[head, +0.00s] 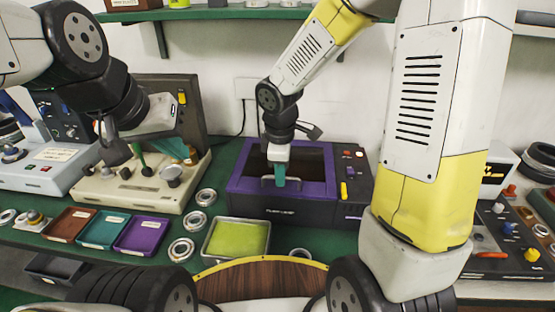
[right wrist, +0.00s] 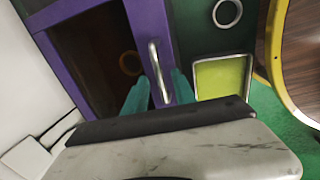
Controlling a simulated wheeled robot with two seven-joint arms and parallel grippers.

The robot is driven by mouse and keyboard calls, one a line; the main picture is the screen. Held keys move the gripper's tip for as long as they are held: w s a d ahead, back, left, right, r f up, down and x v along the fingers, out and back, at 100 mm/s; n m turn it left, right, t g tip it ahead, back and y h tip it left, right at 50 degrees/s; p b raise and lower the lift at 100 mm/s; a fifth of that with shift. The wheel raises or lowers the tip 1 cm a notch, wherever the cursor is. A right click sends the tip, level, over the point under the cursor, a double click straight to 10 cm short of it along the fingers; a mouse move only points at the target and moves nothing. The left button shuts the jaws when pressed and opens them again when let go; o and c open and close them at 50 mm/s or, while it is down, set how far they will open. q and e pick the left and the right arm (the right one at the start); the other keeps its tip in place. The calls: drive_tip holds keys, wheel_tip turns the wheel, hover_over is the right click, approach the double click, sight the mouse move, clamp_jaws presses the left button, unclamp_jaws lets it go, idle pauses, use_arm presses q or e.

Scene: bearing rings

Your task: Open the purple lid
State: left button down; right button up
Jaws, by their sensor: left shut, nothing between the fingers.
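The purple lid (head: 236,184) is a purple frame with a dark see-through panel, lying closed on the dark box at the middle of the table. Its metal handle (right wrist: 157,72) runs along the front part of the frame. My right gripper (head: 280,181) is over the handle; in the right wrist view its teal fingers (right wrist: 160,95) are apart, one on each side of the handle, with gaps visible. A ring shows dimly through the panel in that view. My left gripper (head: 190,158) is shut and empty, over the beige machine at the left.
The beige machine (head: 108,194) has knobs and a green lever. Brown, teal and purple trays (head: 140,236) stand in front of it. A tray with a yellow-green pad (head: 238,240) and several loose metal rings (head: 181,249) lie before the box. A control panel (head: 500,240) is at the right.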

drive_tip(key=shift+c, duration=0.2)
clamp_jaws()
idle(1.3)
